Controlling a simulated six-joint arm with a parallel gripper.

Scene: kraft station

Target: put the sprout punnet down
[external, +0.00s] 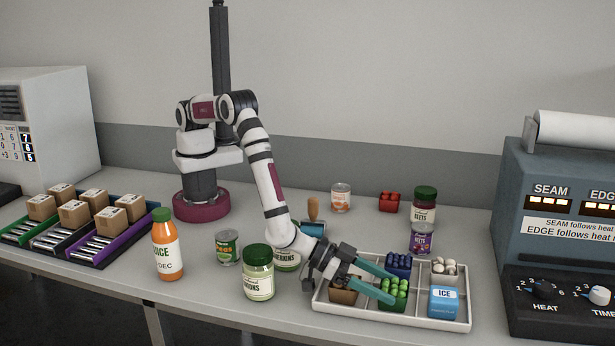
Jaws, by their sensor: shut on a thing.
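The sprout punnet (398,285), full of green round sprouts, is at the front middle compartment of the pale divided tray (460,322). My gripper (393,290) reaches in from the left, its two teal fingers shut on the punnet from either side. The fingers and sprouts hide much of the punnet's lower part. I cannot tell whether its base touches the tray floor or hangs slightly above it.
In the tray, a brown punnet (343,293) is left, a blue punnet (399,262) behind, white round items (445,267) back right, and an ICE box (443,302) front right.

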